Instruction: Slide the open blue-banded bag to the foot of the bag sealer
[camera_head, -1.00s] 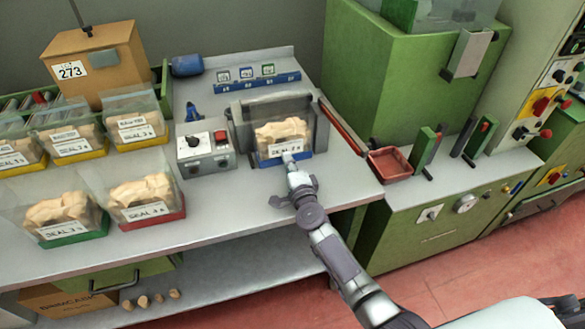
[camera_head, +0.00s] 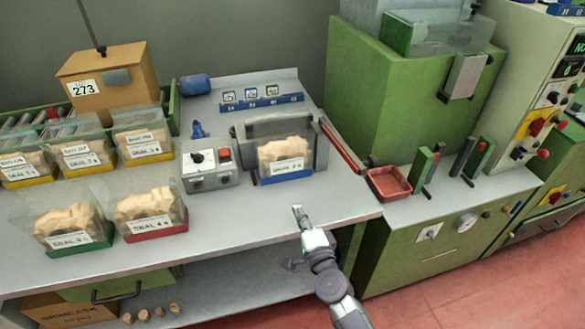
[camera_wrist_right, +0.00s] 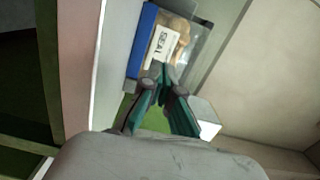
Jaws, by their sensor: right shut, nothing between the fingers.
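The blue-banded bag (camera_head: 285,160), clear with pale corks and a white label, stands upright at the foot of the bag sealer (camera_head: 322,150), in front of its grey frame. Its blue band (camera_head: 286,177) rests on the bench. My right gripper (camera_head: 297,208) is shut and empty, in front of the bag and apart from it, near the bench's front edge. In the right wrist view the bag (camera_wrist_right: 165,45) lies beyond the shut fingertips (camera_wrist_right: 160,68). My left gripper is not in view.
A green-banded bag (camera_head: 75,225) and a red-banded bag (camera_head: 152,212) stand at the left front of the bench. Several yellow-banded bags (camera_head: 85,160) stand behind them. A control box (camera_head: 210,168) sits left of the sealer. A red tray (camera_head: 388,184) lies to its right.

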